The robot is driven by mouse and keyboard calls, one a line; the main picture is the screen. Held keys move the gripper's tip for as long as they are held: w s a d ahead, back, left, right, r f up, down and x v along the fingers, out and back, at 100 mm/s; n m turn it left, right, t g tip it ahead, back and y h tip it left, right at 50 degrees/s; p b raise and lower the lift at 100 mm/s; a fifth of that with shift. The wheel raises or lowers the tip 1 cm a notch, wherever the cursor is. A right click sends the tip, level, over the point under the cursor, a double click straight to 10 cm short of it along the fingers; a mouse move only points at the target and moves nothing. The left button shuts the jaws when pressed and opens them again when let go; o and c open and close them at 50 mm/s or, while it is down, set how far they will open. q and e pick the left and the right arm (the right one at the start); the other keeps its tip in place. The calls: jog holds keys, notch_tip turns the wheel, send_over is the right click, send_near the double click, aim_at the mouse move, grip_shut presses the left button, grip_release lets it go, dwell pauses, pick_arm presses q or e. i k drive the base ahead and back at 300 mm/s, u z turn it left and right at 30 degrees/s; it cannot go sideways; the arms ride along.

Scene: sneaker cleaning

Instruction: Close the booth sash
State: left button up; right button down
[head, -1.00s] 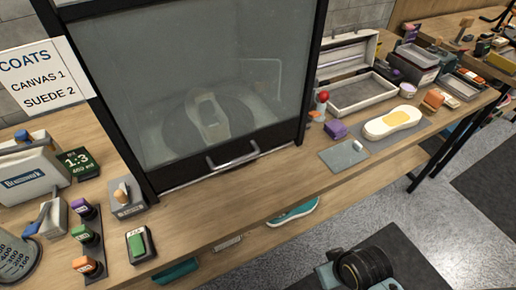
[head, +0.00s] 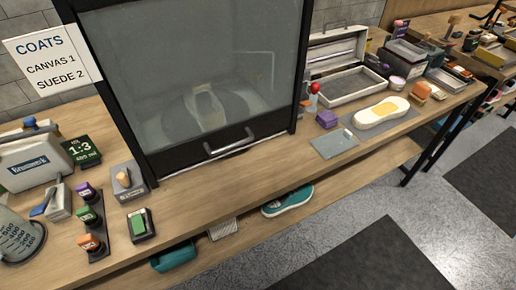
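The booth (head: 119,110) stands on the wooden bench with a black frame. Its glass sash (head: 190,68) is lowered across the front. The silver handle (head: 231,141) sits on the sash's dark bottom bar, low by the sill. I see no clear gap under the bar. Behind the cloudy glass a pale shoe (head: 207,103) shows dimly on a round base. Neither of my grippers is in this view, and nothing touches the handle.
A coats sign (head: 50,62) hangs left of the booth. Colored bottles (head: 87,215), a beaker (head: 18,238) and a green-topped box (head: 141,225) stand at left. The bench front before the booth is clear.

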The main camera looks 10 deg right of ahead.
aim_at(170, 158)
jog(key=k, duration=1.05)
jog(key=u, duration=0.65)
jog(key=i, duration=1.25)
jog(key=z, duration=0.7)
